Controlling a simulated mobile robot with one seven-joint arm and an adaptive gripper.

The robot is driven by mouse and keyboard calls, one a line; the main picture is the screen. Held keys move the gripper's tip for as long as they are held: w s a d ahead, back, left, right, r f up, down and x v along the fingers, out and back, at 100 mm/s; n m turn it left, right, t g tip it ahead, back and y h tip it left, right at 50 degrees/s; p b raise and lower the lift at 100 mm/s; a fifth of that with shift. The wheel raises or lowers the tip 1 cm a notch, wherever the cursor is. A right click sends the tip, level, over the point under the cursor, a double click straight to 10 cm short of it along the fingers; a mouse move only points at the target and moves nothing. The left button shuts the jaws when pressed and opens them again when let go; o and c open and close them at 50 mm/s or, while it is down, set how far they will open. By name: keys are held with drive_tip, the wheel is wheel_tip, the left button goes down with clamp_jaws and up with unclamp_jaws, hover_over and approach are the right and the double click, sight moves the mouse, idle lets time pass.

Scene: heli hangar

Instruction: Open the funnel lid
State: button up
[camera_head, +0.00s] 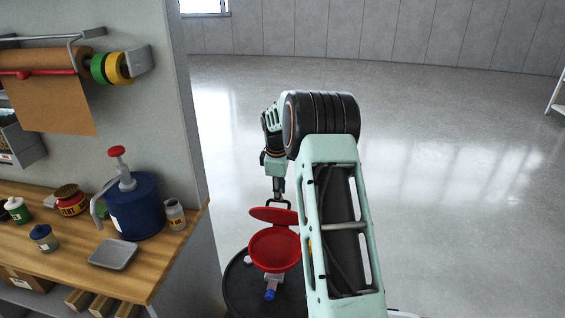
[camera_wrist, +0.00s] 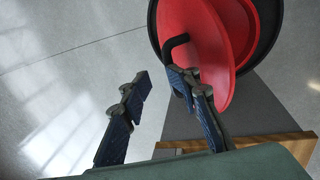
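The red funnel (camera_head: 275,250) sits on top of a dark drum (camera_head: 236,285) in the head view. Its red lid (camera_head: 270,215) is hinged up at an angle, with a gap between it and the bowl. In the wrist view the lid (camera_wrist: 198,45) is tilted in front of the funnel's bowl (camera_wrist: 242,30) and has a black handle (camera_wrist: 175,42). My gripper (camera_wrist: 158,82) is open, with its two fingers apart. The right finger overlaps the lid near the handle; I cannot tell if it touches. In the head view my gripper (camera_head: 281,200) is just behind the lid, partly hidden.
A wooden workbench (camera_head: 75,240) stands at the left with a blue pump can (camera_head: 135,208), a grey tray (camera_head: 113,255), a small jar (camera_head: 175,215) and other containers. A grey wall panel (camera_head: 160,120) rises behind it. The floor (camera_head: 450,180) to the right is clear.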

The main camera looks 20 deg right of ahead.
drive_tip(key=w+d+r+p, duration=0.1)
drive_tip(key=w+d+r, duration=0.2)
drive_tip(key=w+r, duration=0.2)
wheel_tip(320, 180, up, 2)
drive_tip(key=shift+d+r, duration=0.1)
drive_tip(key=shift+d, duration=0.1)
idle(0.7)
drive_tip(key=shift+w, duration=0.1)
wheel_tip(320, 180, up, 12)
drive_tip(key=s+a, duration=0.1)
drive_tip(key=s, duration=0.1)
drive_tip(key=shift+a, duration=0.2)
drive_tip(key=shift+w+f, duration=0.1)
drive_tip(key=shift+f, duration=0.1)
idle(0.4)
